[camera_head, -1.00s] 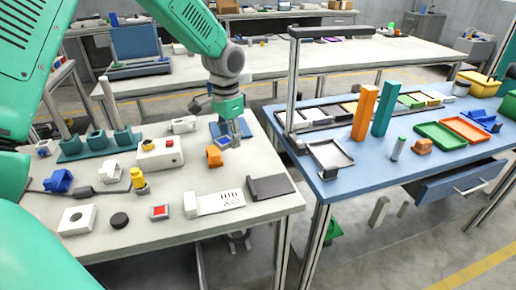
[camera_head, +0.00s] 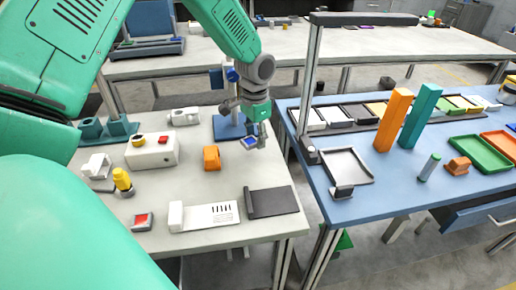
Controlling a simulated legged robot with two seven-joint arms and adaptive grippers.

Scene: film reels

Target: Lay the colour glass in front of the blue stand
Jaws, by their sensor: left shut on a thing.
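The colour glass, a small square with a blue face and pale rim (camera_head: 249,143), is in the fingers of my left gripper (camera_head: 257,138). The gripper is shut on it near the right edge of the left table. The blue stand (camera_head: 227,130) has a flat blue base and an upright with a blue head. The glass is apart from the stand, in front of the base's right side. The gripper partly hides the stand's right side. I cannot tell whether the glass touches the table. My right gripper is not in view.
An orange block (camera_head: 211,158) stands left of the glass. Nearer are a white slotted plate (camera_head: 208,217), a dark flat plate (camera_head: 274,201) and a red-faced square (camera_head: 142,222). A tall lamp post (camera_head: 308,85) stands on the blue table to the right. Bare tabletop lies around the orange block.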

